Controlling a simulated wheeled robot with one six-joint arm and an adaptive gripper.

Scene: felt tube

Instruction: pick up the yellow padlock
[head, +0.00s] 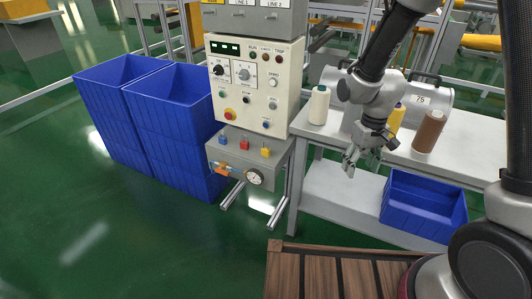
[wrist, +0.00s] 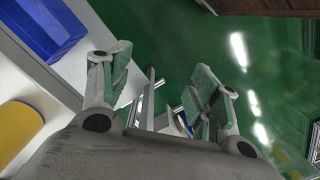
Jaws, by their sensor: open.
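The yellow padlock (head: 266,152) sits on top of a grey box at the foot of the control panel, the rightmost of three small padlocks. My gripper (head: 361,164) is open and empty, pointing down at the front edge of the white bench, well to the right of the yellow padlock. In the wrist view both fingers of my gripper (wrist: 160,80) are spread apart. I cannot make out the yellow padlock there.
The control panel (head: 250,100) rises behind the padlocks. Blue crates (head: 165,135) stand left of it.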

